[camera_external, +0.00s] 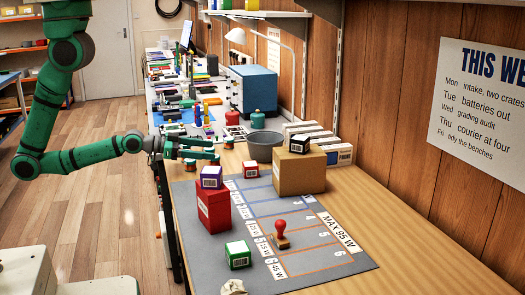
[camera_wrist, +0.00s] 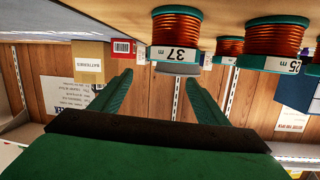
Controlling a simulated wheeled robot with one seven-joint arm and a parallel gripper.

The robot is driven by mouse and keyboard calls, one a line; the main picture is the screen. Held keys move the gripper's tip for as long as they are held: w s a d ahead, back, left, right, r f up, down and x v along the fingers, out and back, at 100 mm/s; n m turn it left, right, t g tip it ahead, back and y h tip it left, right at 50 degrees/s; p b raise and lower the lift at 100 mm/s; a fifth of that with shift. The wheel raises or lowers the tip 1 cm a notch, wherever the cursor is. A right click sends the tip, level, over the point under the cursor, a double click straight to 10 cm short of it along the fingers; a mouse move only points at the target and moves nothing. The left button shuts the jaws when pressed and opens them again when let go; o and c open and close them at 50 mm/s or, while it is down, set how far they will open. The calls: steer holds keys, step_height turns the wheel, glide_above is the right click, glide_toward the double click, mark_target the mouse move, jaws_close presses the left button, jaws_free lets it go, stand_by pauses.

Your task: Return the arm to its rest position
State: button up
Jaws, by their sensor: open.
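My arm, green with dark joints, reaches in from the upper left of the external view, with its elbow low. My gripper (camera_external: 200,150) is over the left edge of the bench, near the far end of the grey mat (camera_external: 210,270). In the wrist view my gripper (camera_wrist: 155,88) shows two green fingers spread apart with nothing between them. That view looks upside down. Several copper-coloured wire spools (camera_wrist: 176,33) with green flanges and number labels show past the fingertips; I cannot tell the exact gap.
On the mat stand a red box (camera_external: 213,212) with a purple cube (camera_external: 211,177) on top, a green cube (camera_external: 238,255) and a red stamp (camera_external: 281,236). A cardboard box (camera_external: 298,174) and grey bowl (camera_external: 265,146) stand behind.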

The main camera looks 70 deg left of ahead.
steer(key=shift+n+y, duration=0.4)
steer(key=shift+y, duration=0.1)
steer(key=s, duration=0.4)
steer(key=s+f, duration=0.1)
steer(key=s, duration=0.4)
steer(key=s+a, duration=0.1)
steer(key=s, duration=0.3)
steer(key=shift+s+f, duration=0.2)
steer(key=shift+s, duration=0.05)
steer(key=s+d+r+n, duration=0.1)
steer(key=s+r, duration=0.1)
steer(key=s, duration=0.7)
steer(key=shift+s+d+r+y, duration=0.2)
steer(key=shift+s+r+y, duration=0.1)
steer(key=shift+s, duration=0.1)
